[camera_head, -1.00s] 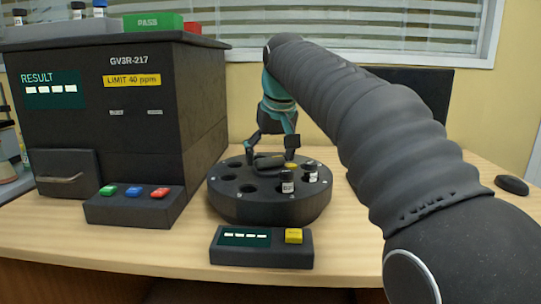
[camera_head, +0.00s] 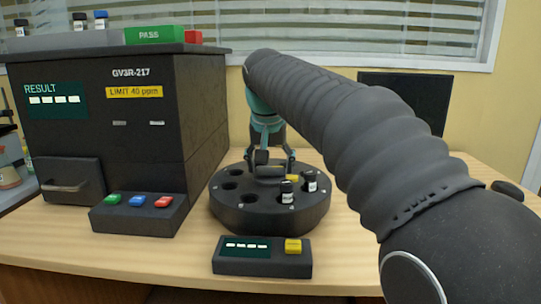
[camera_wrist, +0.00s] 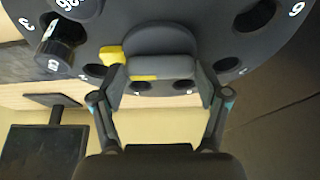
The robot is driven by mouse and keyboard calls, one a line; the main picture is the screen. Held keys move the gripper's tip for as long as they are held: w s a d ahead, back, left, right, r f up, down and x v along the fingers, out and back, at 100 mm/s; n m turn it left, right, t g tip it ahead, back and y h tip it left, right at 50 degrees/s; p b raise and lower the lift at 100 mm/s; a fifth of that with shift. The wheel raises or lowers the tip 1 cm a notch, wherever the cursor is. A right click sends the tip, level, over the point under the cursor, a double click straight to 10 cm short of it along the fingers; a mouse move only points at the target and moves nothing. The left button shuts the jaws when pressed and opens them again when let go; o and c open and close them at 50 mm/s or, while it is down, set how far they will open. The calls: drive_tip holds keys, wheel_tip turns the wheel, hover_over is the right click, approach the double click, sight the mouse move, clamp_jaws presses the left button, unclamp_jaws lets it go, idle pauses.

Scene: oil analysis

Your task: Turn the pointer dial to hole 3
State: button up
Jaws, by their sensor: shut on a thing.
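The round black carousel (camera_head: 228,209) stands on the table, with numbered holes around its top. The pointer dial (camera_head: 268,171) is a dark raised knob at its centre, with a yellow pointer tip (camera_head: 292,178). In the wrist view the dial (camera_wrist: 160,42) has its yellow tip (camera_wrist: 112,55) at the left, towards the side with an empty hole and a vial. A "3" is printed at the rim beyond that vial (camera_wrist: 62,45). My gripper (camera_head: 272,167) is shut on the dial, one finger on each side; it also shows in the wrist view (camera_wrist: 158,82).
Two capped vials (camera_head: 287,192) (camera_head: 310,181) stand in carousel holes near the dial. A small display box with a yellow button (camera_head: 293,245) sits in front. The black analyser (camera_head: 120,75) and its button panel (camera_head: 137,215) stand at left. A monitor (camera_head: 410,98) is behind my arm.

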drive_tip(key=shift+a+m+g+h+p, duration=0.15)
drive_tip(key=shift+m+h+p, duration=0.25)
drive_tip(key=shift+m+p, duration=0.5)
drive_tip(key=shift+d+m+g+h+p, duration=0.15)
drive_tip(key=shift+m+h+p, duration=0.3)
drive_tip(key=shift+m, duration=0.75)
drive_tip(key=shift+a+f, duration=0.1)
drive_tip(key=o, duration=1.2)
drive_tip(key=shift+c, duration=0.2)
drive_tip(key=v, duration=1.2)
